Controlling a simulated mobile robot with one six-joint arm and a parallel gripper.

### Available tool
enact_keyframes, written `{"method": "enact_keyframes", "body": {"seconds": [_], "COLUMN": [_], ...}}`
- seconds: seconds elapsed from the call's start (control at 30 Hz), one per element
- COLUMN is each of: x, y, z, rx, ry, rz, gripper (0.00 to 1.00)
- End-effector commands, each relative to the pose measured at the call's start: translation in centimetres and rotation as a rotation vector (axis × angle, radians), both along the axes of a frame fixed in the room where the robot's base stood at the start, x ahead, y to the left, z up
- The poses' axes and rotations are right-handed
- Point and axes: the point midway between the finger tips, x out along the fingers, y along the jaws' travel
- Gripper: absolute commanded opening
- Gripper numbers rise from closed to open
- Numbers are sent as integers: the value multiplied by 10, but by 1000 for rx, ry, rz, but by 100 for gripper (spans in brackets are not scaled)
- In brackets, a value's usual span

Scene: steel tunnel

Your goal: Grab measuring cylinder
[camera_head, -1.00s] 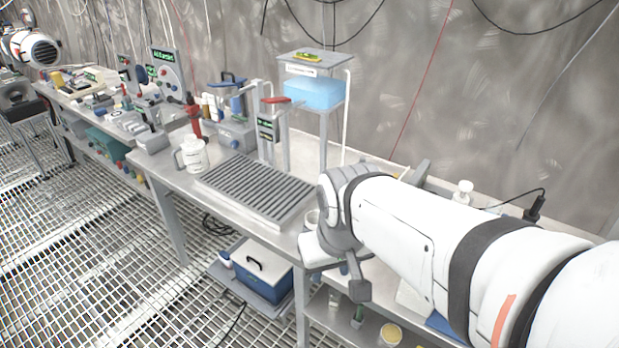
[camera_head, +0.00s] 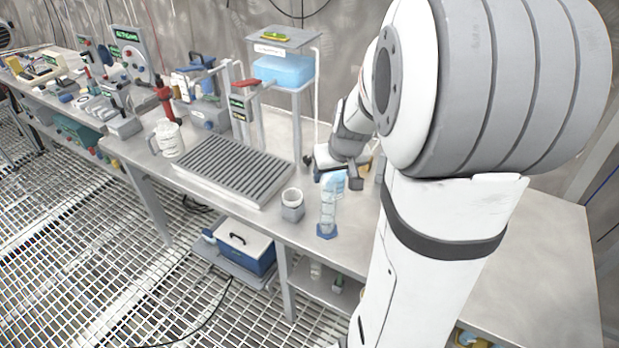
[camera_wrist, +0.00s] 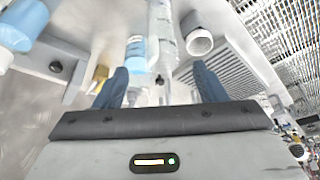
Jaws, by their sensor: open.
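The measuring cylinder (camera_head: 328,211) is clear, with a blue base, and stands upright near the front edge of the bench. My gripper (camera_head: 338,160) is behind it in the head view, partly hidden by my arm. In the wrist view my gripper (camera_wrist: 161,84) has its two dark blue fingers spread apart, with nothing clamped between them. A clear upright column that looks like the cylinder (camera_wrist: 160,35) lies ahead, roughly in line with the gap between the fingers. I cannot tell the exact distance between them.
A small whitish cup (camera_head: 292,204) stands just left of the cylinder, and shows in the wrist view (camera_wrist: 198,42). A ribbed grey plate (camera_head: 228,170) lies further left. A blue-filled vessel (camera_wrist: 137,50) is close to the cylinder. A white jug (camera_head: 168,138) stands further left.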

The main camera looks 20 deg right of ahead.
Motion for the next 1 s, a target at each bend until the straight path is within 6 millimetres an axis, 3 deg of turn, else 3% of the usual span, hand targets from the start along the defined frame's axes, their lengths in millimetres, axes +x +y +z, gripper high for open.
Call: {"method": "enact_keyframes", "body": {"seconds": [0.6, 0.93, 1.0], "x": [22, 25, 25], "y": [-1, -2, -2], "z": [-67, -72, -72], "rx": [0, -1, -1], "ry": [2, 0, 0], "rz": [-1, -3, -3], "gripper": [65, 65, 60]}}
